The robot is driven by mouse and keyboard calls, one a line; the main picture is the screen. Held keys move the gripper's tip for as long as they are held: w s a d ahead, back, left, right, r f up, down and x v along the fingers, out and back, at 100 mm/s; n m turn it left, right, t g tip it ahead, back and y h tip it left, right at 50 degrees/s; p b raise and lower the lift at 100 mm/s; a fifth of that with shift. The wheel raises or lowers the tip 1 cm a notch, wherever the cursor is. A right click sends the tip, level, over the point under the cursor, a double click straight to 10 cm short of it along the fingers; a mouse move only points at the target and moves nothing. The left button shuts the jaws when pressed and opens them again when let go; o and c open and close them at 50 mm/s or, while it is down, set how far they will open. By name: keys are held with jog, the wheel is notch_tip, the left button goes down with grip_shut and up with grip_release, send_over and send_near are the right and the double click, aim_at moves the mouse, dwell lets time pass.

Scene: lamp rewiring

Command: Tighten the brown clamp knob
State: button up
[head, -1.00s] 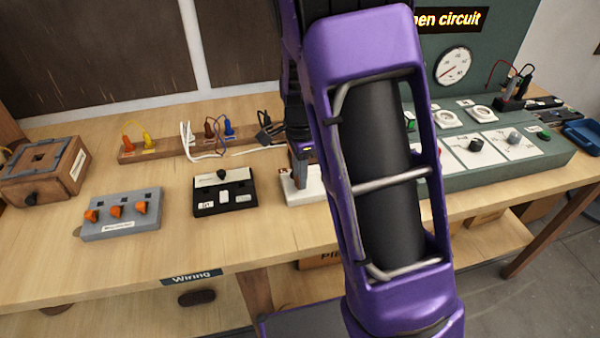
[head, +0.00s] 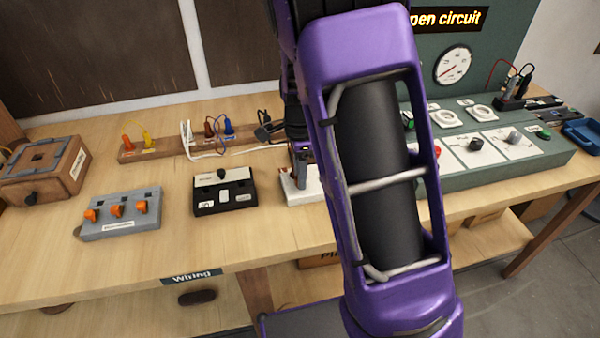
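A brown knob-like piece (head: 209,129), likely the brown clamp knob, stands on a long wooden strip (head: 175,149) at the back of the bench. A blue piece (head: 228,128) stands just right of it, with white and dark leads nearby. My purple arm fills the middle of the view. Its dark far end comes down to the right of the brown piece, near a white-based item (head: 290,191) that is partly hidden.
Orange (head: 127,143) and yellow (head: 148,139) plugs stand on the strip's left part. A grey box with orange levers (head: 122,213), a black switch box (head: 224,190) and a wooden box (head: 45,172) sit on the bench. A green test panel (head: 520,165) stands right. The front left bench is clear.

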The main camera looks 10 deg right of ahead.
notch_tip(320, 180, up, 17)
jog(key=shift+r, duration=0.2)
dwell(0.5)
jog(key=shift+d, duration=0.1)
